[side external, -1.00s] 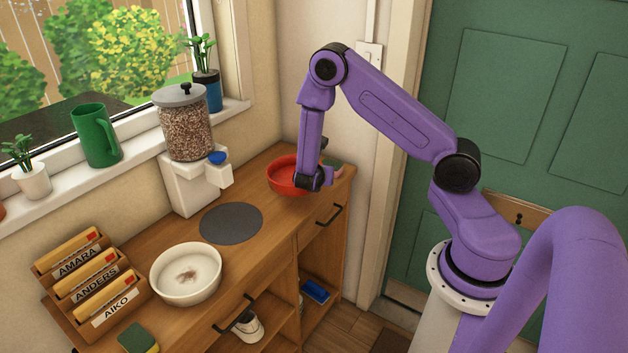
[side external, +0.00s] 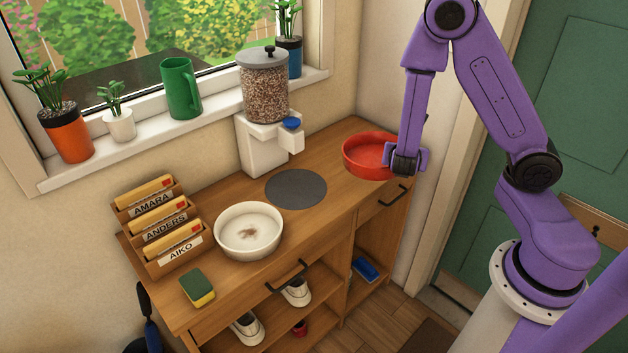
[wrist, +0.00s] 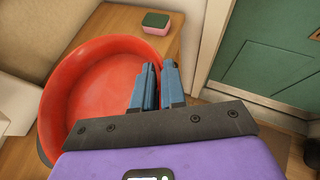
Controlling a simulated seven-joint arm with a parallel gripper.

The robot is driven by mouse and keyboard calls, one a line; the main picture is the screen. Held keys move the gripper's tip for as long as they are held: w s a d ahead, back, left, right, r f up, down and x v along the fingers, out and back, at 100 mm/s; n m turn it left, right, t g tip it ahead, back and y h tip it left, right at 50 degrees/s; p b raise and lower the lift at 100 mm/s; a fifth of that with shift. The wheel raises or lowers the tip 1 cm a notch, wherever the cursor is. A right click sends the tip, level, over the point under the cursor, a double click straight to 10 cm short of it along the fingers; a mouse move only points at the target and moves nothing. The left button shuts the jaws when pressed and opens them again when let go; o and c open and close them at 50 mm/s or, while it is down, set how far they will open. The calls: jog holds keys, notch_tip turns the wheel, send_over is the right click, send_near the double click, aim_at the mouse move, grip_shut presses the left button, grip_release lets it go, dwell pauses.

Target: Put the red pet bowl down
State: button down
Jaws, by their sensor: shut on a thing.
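The red pet bowl (side external: 366,157) is at the far right end of the wooden counter, upright or nearly so. In the wrist view the red bowl (wrist: 95,85) fills the left side, its inside looking empty. My gripper (side external: 405,160) is at the bowl's right side. In the wrist view the blue fingers of my gripper (wrist: 158,85) are closed on the bowl's right rim. Whether the bowl's base touches the counter or hangs just above it, I cannot tell.
A bare grey round mat (side external: 296,188) lies left of the red bowl. A white bowl (side external: 249,230), a food dispenser (side external: 264,110), a letter rack (side external: 160,225) and a yellow-green sponge (side external: 197,288) stand on the counter (side external: 330,215). A green-and-pink block (wrist: 156,23) lies beyond the red bowl.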

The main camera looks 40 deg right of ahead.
aim_at(359, 171)
jog(key=w+a+n+t+y, duration=0.1)
jog(key=a+n, duration=0.1)
jog(key=a, duration=0.2)
jog(key=w+a+r+n+t+y, duration=0.1)
jog(key=w+a+n+t+y, duration=0.1)
jog(key=a, duration=0.2)
jog(key=w+a+r+n+t+y, duration=0.1)
jog(key=w+a+n, duration=0.1)
jog(key=a, duration=0.3)
jog(key=shift+r+t+y, duration=0.1)
jog(key=shift+t+y, duration=0.2)
jog(key=d+f+m+h, duration=0.1)
jog(key=f, duration=0.1)
jog(key=w+d+f+m+g, duration=0.1)
jog(key=d+f, duration=0.1)
jog(key=w+d+f+m+g+h, duration=0.1)
jog(key=f, duration=0.2)
jog(key=shift+d+h, duration=0.3)
jog(key=shift+w+d+f+m, duration=0.1)
jog(key=shift+w+f+m, duration=0.25)
jog(key=shift+w, duration=0.55)
jog(key=w+a+r+n, duration=0.1)
jog(key=w+r, duration=0.1)
jog(key=w, duration=0.8)
jog(key=shift+t+y, duration=0.4)
jog(key=shift+w+a+f, duration=0.1)
jog(key=shift+a+f, duration=0.05)
jog(key=shift+f, duration=2.2)
jog(key=shift+w+a+f, duration=0.1)
jog(key=shift+f, duration=2.25)
